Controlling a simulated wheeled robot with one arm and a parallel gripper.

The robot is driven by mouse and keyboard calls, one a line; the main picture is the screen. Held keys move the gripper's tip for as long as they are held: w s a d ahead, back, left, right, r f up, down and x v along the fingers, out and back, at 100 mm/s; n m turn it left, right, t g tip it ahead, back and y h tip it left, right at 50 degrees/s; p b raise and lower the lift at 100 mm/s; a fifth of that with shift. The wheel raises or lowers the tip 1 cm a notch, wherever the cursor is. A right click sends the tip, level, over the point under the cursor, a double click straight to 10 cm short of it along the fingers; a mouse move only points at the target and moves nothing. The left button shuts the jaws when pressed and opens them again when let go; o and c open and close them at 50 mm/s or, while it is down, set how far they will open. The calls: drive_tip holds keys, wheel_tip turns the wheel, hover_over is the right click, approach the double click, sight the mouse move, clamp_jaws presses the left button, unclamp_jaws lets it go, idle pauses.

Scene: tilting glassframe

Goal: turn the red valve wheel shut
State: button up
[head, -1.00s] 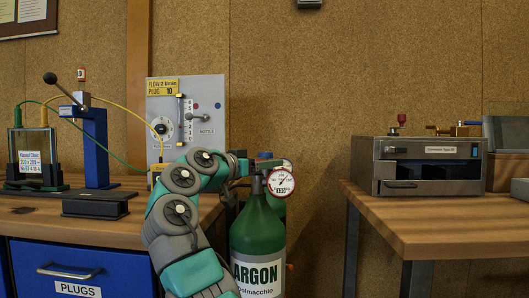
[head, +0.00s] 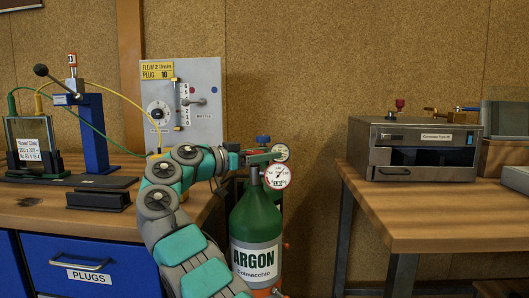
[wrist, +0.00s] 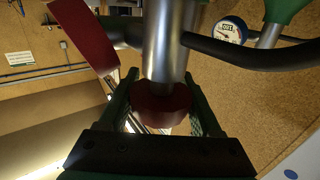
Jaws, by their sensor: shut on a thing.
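My gripper (head: 266,157) is at the top of the green argon bottle (head: 256,215), beside its gauges, in the head view. In the wrist view, the green fingers of my gripper (wrist: 162,85) stand either side of a dark red piece (wrist: 162,108) and are shut on it; it looks like part of the red valve wheel. A silver stem (wrist: 165,40) passes in front of it. A larger curved red part (wrist: 82,38) shows at upper left. I cannot tell how the two red parts join. The wheel is not clearly visible in the head view.
A round gauge (head: 277,176) and a blue knob (head: 263,139) are close to my gripper. A dark pipe (wrist: 245,53) crosses the wrist view. The left bench carries a flow panel (head: 205,100); the right bench holds a metal oven (head: 400,150). A floor gap separates the benches.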

drive_tip(key=o, duration=1.3)
drive_tip(key=shift+o, duration=0.2)
drive_tip(key=v, duration=0.5)
drive_tip(key=shift+s+a+p, duration=0.15)
drive_tip(key=shift+a+p, duration=0.1)
drive_tip(key=shift+p, duration=0.15)
drive_tip(key=shift+v, duration=1.1)
